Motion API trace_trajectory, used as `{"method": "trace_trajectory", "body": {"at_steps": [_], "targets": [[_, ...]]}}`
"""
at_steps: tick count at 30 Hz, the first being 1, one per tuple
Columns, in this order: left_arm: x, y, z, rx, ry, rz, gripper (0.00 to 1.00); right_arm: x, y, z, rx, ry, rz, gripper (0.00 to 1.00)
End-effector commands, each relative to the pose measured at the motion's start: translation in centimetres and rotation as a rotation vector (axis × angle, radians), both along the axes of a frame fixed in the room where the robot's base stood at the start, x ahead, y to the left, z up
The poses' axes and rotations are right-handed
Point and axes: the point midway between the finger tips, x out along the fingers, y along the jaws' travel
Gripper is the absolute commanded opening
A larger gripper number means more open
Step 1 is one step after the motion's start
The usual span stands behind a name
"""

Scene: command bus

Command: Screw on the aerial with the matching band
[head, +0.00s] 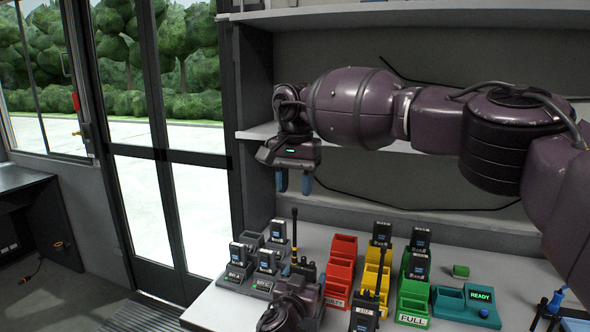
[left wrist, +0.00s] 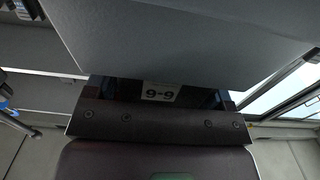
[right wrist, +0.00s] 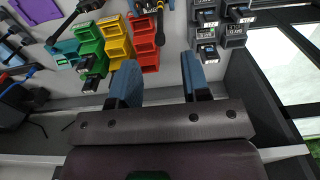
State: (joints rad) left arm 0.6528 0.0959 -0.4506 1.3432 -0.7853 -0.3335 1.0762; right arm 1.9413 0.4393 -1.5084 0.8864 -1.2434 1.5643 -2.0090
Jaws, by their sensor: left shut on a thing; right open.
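My left gripper (head: 302,284) is low in the head view, shut on a dark handheld radio (head: 304,268). A black aerial with a yellow band (head: 294,240) stands upright at this radio; I cannot tell how firmly it is seated. The left wrist view shows a dark face with a light label (left wrist: 159,92) close to the palm. My right gripper (head: 293,181) is open and empty above the back of the counter, blue fingertips down; its fingers also show in the right wrist view (right wrist: 160,88). Another radio (head: 366,316) with a black aerial (head: 380,268) stands at the front.
Grey (head: 235,276), red (head: 340,268), yellow (head: 374,278) and green (head: 413,290) holders stand across the counter, several holding battery packs. A teal tray (head: 450,303) marked READY is to the right. Blue-tipped items (head: 556,300) are at the far right. A shelf (head: 258,132) lies behind my right gripper.

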Motion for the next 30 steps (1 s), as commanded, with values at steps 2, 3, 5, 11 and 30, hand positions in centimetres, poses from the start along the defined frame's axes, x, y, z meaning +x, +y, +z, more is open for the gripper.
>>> {"method": "trace_trajectory", "body": {"at_steps": [2,3,5,11,30], "targets": [[0.0,0.1,-0.3,0.002,0.004,0.001,0.1,0.0,0.0,-1.5,-0.002,0.004,0.0,0.43],[0.0,0.1,-0.3,0.002,0.004,0.001,0.1,0.0,0.0,-2.2,-0.001,0.002,0.001,0.43],[0.0,0.1,-0.3,0.002,0.004,0.001,0.1,0.0,0.0,-3.1,-0.002,0.003,0.0,0.43],[0.0,0.1,-0.3,0.002,0.004,0.001,0.1,0.0,0.0,-6.0,-0.002,0.002,0.001,0.43],[0.0,0.1,-0.3,0.002,0.004,0.001,0.1,0.0,0.1,-8.3,0.0,0.0,0.0,0.4]]}}
